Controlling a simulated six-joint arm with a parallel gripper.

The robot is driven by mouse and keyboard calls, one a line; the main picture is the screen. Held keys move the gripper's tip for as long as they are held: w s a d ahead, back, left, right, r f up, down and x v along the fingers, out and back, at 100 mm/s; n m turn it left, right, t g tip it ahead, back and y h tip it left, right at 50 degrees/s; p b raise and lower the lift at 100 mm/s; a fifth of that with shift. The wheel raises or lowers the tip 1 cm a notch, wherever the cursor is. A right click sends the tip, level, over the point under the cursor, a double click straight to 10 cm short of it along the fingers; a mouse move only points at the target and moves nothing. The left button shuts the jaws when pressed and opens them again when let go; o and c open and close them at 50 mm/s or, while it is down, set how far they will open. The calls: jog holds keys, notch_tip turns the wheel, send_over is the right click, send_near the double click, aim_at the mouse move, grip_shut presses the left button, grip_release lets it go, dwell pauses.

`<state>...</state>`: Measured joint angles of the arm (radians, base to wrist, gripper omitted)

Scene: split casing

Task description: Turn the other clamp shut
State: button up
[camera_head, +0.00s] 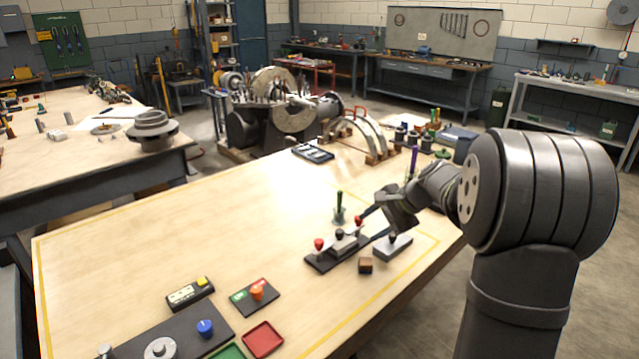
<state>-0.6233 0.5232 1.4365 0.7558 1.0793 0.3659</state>
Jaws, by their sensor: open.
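A dark base plate (322,264) lies on the wooden table, with a small grey casing (345,246) on it and a dark knob (339,234) above the casing. One clamp with a red knob (319,244) stands at the left end of the plate. The other clamp's red knob (358,222) stands at the far right end. My gripper (366,211) is open beside this far red knob, its fingers pointing left and down. The fingers are small here, and I cannot tell whether they touch the knob. The angle of either clamp's arm is too small to read.
A grey block with a dark knob (393,247) and a small brown block (365,265) lie right of the plate. A green-handled tool in a glass holder (339,210) stands just behind. The table's middle and left (200,225) are clear.

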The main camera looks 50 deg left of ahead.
jog(key=a+r+n+t+h, duration=0.6)
jog(key=r+n, duration=0.3)
jog(key=n, duration=1)
jog(key=w+a+f+y, duration=0.1)
jog(key=w+a+f, duration=0.2)
jog(key=f, duration=0.6)
jog(key=s+v, duration=0.1)
jog(key=v, duration=0.9)
jog(key=s+a+r+g+h, duration=0.1)
jog(key=s+a+g+h, duration=0.1)
jog(key=s, duration=0.5)
jog(key=shift+s+a+g, duration=0.3)
jog(key=shift+a+g, duration=0.4)
jog(key=shift+g, duration=0.1)
jog(key=shift+w, duration=0.1)
jog(key=w+d+t+y, duration=0.2)
jog(key=w+d+t, duration=0.15)
jog(key=w, duration=0.35)
jog(key=w+x, duration=0.1)
jog(key=x, duration=1)
jog(key=shift+t, duration=0.35)
